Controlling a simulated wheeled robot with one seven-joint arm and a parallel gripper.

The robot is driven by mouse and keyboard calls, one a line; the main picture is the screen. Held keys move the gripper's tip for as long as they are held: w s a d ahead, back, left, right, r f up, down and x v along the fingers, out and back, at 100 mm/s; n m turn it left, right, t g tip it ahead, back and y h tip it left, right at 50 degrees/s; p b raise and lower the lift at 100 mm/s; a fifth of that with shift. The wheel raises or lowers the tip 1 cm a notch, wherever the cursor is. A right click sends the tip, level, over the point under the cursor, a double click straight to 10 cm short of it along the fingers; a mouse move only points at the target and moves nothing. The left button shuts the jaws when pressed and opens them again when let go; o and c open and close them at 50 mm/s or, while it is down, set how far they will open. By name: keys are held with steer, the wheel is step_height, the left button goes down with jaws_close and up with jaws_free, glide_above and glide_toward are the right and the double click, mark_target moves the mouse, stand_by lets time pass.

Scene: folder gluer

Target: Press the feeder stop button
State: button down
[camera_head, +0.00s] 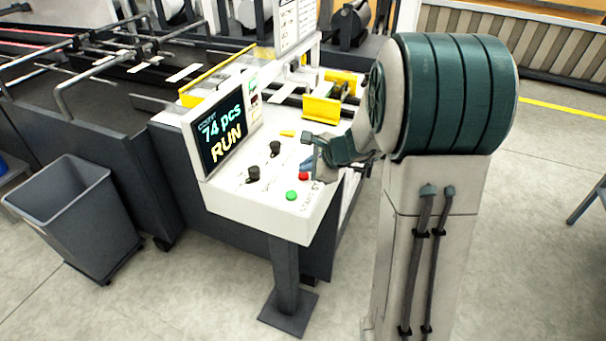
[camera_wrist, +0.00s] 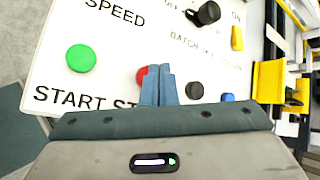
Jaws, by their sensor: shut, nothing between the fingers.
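The red button (camera_head: 303,176) sits on the sloped white control panel (camera_head: 225,203), behind the green button (camera_head: 292,195). In the wrist view the red button (camera_wrist: 141,75) is partly hidden by my fingers, beside the green button (camera_wrist: 80,58). The label there reads "START ST", with the rest covered. My gripper (camera_wrist: 158,68) is shut and empty, its blue fingertips overlapping the red button's right side. In the head view my gripper (camera_head: 308,166) is just above the red button; I cannot tell whether it touches. The screen (camera_head: 220,130) reads "74 pcs" and "RUN".
Black knobs (camera_head: 275,147) stand on the panel near my gripper. The wrist view also shows a blue button (camera_wrist: 228,97) and a yellow switch (camera_wrist: 237,38). Yellow machine parts (camera_head: 322,108) lie behind the panel. A grey bin (camera_head: 75,215) stands left; the floor in front is clear.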

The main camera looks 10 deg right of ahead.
mark_target(307, 176)
steer(key=shift+f+b, duration=0.5)
steer(key=shift+b, duration=0.05)
stand_by(0.4)
steer(key=shift+r, duration=0.15)
steer(key=shift+r+p, duration=0.65)
steer(key=shift+r, duration=0.1)
step_height(307, 176, up, 5)
steer(key=p, duration=0.4)
stand_by(0.6)
